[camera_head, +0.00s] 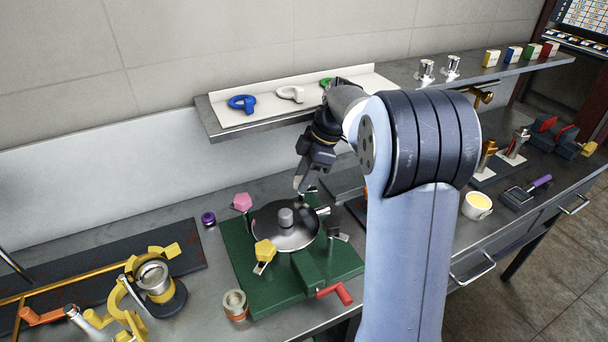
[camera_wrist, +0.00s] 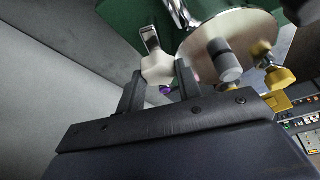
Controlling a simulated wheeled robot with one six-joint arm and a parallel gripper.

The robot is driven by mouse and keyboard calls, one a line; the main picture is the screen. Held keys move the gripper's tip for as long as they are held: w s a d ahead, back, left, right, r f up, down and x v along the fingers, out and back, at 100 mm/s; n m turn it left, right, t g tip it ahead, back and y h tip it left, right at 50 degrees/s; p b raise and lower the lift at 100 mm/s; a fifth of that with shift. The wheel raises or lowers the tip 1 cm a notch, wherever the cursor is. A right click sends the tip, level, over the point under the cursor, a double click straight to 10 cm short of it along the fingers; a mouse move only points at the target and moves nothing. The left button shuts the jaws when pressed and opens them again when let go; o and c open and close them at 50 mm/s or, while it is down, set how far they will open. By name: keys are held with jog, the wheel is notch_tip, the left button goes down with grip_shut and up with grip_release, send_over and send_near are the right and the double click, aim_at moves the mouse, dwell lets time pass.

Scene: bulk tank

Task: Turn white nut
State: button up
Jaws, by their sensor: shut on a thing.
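The white nut (camera_wrist: 158,69) sits between the two dark fingers of my gripper (camera_wrist: 159,76) in the wrist view. The fingers are shut on its sides, and a metal clamp piece stands just beyond it. In the head view my gripper (camera_head: 305,185) points down at the far edge of the round metal tank lid (camera_head: 300,237). The white nut cannot be made out clearly there. The lid has a grey knob (camera_head: 286,217) at its middle and rests on a green base (camera_head: 240,255).
A pink nut (camera_head: 242,202) and a yellow nut (camera_head: 265,250) stand around the lid. A red handle (camera_head: 338,292) juts out in front. A purple knob (camera_head: 208,218) and a small cup (camera_head: 235,304) stand to the left. A shelf (camera_head: 215,126) runs behind my gripper.

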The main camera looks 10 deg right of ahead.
jog(key=o, duration=1)
jog(key=shift+c, duration=0.2)
jog(key=shift+d+r, duration=0.1)
jog(key=shift+r, duration=0.05)
jog(key=s+d+b, duration=0.1)
jog(key=d, duration=1.1)
jog(key=shift+d+r, duration=0.15)
jog(key=shift+r, duration=0.25)
